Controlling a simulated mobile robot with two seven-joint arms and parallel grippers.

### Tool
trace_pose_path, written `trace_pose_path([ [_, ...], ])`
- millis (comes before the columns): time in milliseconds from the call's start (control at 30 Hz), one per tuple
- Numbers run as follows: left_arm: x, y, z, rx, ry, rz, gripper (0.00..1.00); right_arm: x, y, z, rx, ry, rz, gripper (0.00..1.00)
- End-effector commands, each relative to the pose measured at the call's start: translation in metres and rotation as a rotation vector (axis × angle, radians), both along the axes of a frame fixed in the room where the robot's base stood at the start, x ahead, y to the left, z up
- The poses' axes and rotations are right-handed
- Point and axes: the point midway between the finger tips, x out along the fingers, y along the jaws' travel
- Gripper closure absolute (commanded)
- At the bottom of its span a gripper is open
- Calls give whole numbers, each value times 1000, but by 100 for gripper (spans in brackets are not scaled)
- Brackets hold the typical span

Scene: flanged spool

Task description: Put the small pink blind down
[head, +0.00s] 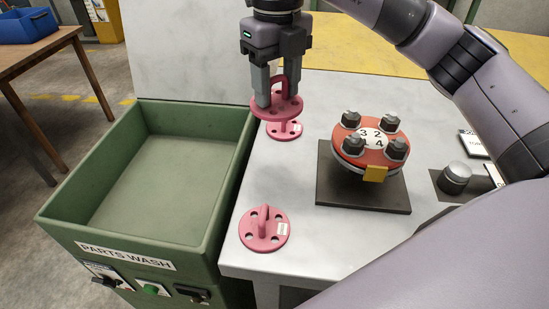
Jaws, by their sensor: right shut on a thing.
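My right gripper (265,100) points down at the back left of the grey table and is shut on the handle of a pink blind (289,108). The blind is a round flange with holes, held about level. Another pink blind (255,241) with an upright handle and a white label lies flat near the table's front left corner. I cannot tell by size which is the small one. My left gripper is out of view.
A green parts-wash bin (220,240), seemingly empty, adjoins the table's left edge. A red flange (346,150) with several bolts and a yellow tag stands on a dark plate (335,190). Bare grey tabletop (275,180) lies between the two resting pink discs.

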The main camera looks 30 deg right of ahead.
Motion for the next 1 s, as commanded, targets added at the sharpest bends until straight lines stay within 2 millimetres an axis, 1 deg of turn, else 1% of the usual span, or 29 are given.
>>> trace_pose_path([
  [33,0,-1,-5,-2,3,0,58,0,0,-14,3,2,1,85],
  [167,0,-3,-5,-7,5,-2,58,-1,0,-44,1,4,0,85],
  [300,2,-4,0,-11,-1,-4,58,-1,-1,-77,0,2,-1,85],
  [400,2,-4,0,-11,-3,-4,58,-1,0,-96,0,0,-1,85],
  [500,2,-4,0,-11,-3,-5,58,0,0,-108,0,-2,-1,85],
  [733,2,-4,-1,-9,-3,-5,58,0,0,-124,1,-1,-1,85],
  [900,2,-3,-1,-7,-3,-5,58,0,0,-149,1,0,-1,85],
  [1000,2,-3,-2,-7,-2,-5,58,0,0,-158,1,-3,0,85],
])
